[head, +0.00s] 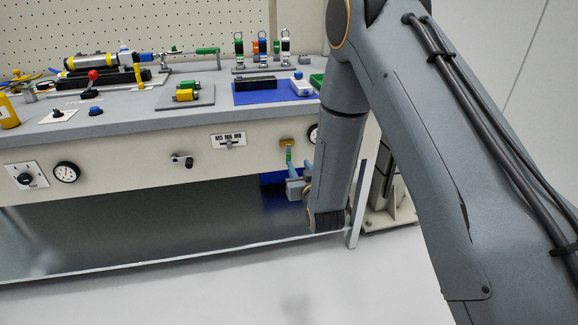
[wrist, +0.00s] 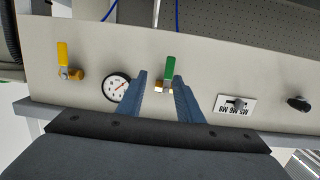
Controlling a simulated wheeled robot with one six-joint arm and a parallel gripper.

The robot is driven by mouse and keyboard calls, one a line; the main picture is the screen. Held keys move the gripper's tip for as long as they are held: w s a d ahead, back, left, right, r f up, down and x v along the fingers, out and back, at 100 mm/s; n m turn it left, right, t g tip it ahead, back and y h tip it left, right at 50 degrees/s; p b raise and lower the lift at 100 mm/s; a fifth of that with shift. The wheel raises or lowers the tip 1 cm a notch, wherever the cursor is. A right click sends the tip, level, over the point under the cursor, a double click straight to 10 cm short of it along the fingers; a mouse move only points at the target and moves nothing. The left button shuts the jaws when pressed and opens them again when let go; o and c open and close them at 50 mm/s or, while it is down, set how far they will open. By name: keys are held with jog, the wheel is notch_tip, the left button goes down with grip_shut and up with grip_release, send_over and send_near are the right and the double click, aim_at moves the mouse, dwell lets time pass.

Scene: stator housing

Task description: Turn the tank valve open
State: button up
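A small valve with a brass body (wrist: 164,88) and a green lever handle (wrist: 171,68) sits on the bench's front panel. In the head view its brass body (head: 287,143) is above the green handle (head: 288,157), which hangs down. My gripper (wrist: 161,75) is open, with its two blue fingers on either side of this valve in the wrist view and nothing held. In the head view my gripper (head: 299,167) is just in front of and below the handle. A second valve with a yellow handle (wrist: 63,55) is at the left in the wrist view. No label shows which is the tank valve.
A round gauge (wrist: 117,87) is close beside my left finger in the wrist view. A label plate marked M5 M6 M8 (wrist: 234,107) and a black knob (wrist: 299,104) lie to the right. The bench top (head: 205,125) above carries tools and fixtures.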

aim_at(289, 158)
jog(key=shift+t+y, duration=0.4)
jog(key=shift+t, duration=0.4)
jog(key=w+a, duration=0.1)
jog(key=w, duration=0.1)
jog(key=w+a, duration=0.1)
jog(key=w, duration=0.2)
jog(key=w+a+f+b, duration=0.1)
jog(key=w+a, duration=0.1)
jog(key=shift+w, duration=0.2)
grip_shut()
